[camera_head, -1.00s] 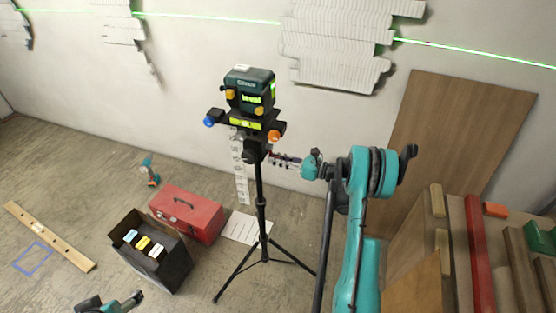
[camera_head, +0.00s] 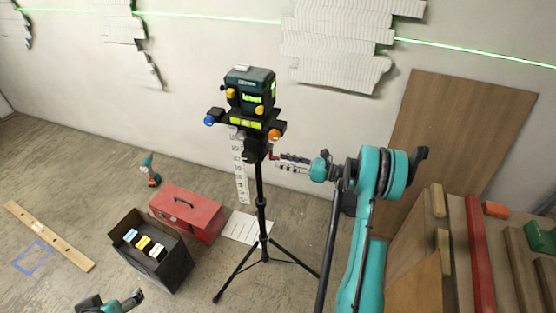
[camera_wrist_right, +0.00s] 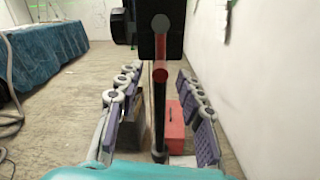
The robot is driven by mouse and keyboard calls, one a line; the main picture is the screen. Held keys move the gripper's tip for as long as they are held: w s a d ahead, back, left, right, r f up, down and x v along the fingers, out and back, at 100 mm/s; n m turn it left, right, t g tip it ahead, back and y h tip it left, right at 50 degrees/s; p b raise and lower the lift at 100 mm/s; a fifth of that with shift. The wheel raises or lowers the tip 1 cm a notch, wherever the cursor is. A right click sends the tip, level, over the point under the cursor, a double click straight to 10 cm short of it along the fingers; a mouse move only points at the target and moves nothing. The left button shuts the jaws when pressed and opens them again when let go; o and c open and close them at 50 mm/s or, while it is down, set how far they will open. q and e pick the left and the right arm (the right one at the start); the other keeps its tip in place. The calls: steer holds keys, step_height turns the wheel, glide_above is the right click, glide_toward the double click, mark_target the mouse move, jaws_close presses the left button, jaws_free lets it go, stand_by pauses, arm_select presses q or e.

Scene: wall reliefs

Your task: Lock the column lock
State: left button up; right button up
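The column lock shows as a red lever (camera_wrist_right: 161,76) with a round grey end (camera_wrist_right: 160,23) in the right wrist view, at the black head of the tripod column. In the head view its red part (camera_head: 274,155) shows small beside the column (camera_head: 260,195). My right gripper (camera_wrist_right: 158,105) is open and empty, with its two fingers apart on either side of the column's line of sight. In the head view my right gripper (camera_head: 283,159) is just right of the lock; contact cannot be made out. My left gripper (camera_head: 135,298) seems partly in view at the bottom edge.
A laser level (camera_head: 250,90) with coloured knobs sits on the tripod. A red toolbox (camera_head: 187,213), a black box (camera_head: 150,252) and a paper sheet (camera_head: 247,227) lie around its legs. A wooden board (camera_head: 450,140) leans on the wall at right.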

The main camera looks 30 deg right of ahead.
steer(key=v, duration=0.9)
